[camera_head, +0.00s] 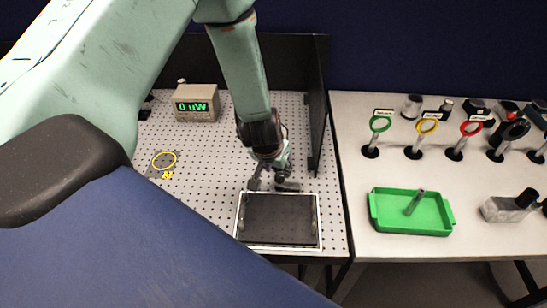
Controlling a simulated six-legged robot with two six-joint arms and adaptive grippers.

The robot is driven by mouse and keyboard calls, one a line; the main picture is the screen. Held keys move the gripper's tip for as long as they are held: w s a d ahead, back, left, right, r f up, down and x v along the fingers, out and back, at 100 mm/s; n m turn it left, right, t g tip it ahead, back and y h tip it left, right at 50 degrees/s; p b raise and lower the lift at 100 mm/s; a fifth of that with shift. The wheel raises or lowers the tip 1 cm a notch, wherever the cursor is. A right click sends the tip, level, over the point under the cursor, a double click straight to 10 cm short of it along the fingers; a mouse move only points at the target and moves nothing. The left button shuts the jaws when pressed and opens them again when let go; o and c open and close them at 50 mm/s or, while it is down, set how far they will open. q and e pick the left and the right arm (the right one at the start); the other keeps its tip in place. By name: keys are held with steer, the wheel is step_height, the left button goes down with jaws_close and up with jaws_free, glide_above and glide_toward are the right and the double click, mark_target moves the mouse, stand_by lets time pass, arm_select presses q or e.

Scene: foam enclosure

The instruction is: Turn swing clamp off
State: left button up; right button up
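My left gripper (267,183) hangs over the perforated board (205,150), just behind the framed dark panel (278,220). Its two dark fingers look spread apart, with no object visible between them. A small dark part (290,187) sits low beside the right finger, at the panel's back edge. It may be the swing clamp, but it is too small and too covered by the gripper to be sure, and I cannot tell whether the gripper touches it. My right gripper is not in view.
A meter (197,103) reading "0 uW" stands at the back left. A dark upright wall (317,130) bounds the board's right side. The right table holds coloured ring stands (380,125) and a green tray (411,228).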

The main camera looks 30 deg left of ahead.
arm_select(q)
steer(key=v, duration=0.7)
steer(key=shift+r, duration=0.3)
steer(key=shift+s, duration=0.1)
